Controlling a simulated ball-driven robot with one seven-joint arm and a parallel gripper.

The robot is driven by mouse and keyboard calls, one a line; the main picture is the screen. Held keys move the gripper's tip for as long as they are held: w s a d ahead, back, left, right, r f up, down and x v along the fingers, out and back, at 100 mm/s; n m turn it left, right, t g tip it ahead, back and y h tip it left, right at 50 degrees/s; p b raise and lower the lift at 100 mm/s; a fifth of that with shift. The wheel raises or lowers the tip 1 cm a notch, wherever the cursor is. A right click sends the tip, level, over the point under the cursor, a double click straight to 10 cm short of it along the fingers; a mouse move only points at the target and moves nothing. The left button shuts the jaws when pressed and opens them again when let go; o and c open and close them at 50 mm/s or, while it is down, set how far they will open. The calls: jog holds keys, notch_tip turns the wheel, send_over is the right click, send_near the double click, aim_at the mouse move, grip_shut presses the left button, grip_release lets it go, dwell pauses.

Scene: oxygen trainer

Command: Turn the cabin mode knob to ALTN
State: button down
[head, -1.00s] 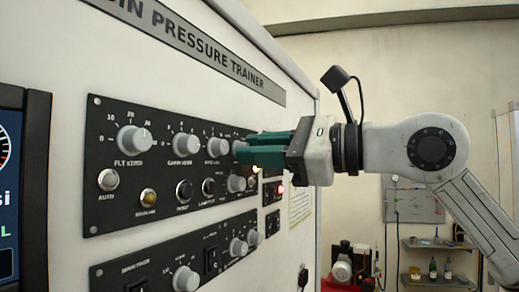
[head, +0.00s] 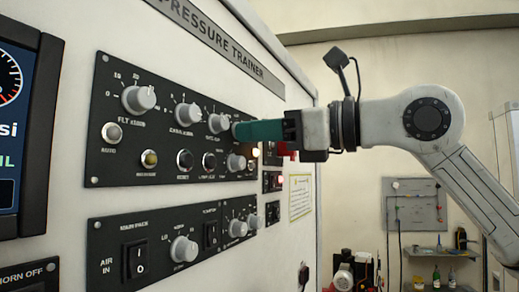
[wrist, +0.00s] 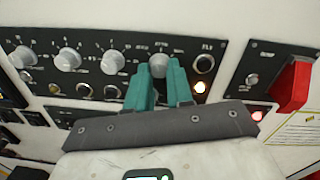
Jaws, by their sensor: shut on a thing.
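A round grey knob (wrist: 158,66) at the right end of the upper black panel's top row sits between my teal fingertips in the wrist view. Its lettering is too small to read, so the pictures do not confirm it as the cabin mode knob. My gripper (wrist: 163,64) is shut on this knob, with a finger on each side. In the head view my gripper (head: 236,131) reaches in from the right, and its fingers hide this knob. Its pointer setting and any ALTN mark cannot be made out.
Several similar knobs, including one marked FLT (head: 138,97), stand to the left. A red cover (wrist: 292,87) is to the right. A lower panel holds a rocker switch (head: 138,260).

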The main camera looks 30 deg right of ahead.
jog(key=m+b, duration=0.4)
jog(key=m, duration=0.1)
dwell(0.6)
jog(key=c, duration=1)
grip_release()
jog(key=b+v, duration=0.3)
jog(key=v, duration=0.7)
jog(key=shift+s+d, duration=0.2)
jog(key=shift+s, duration=0.15)
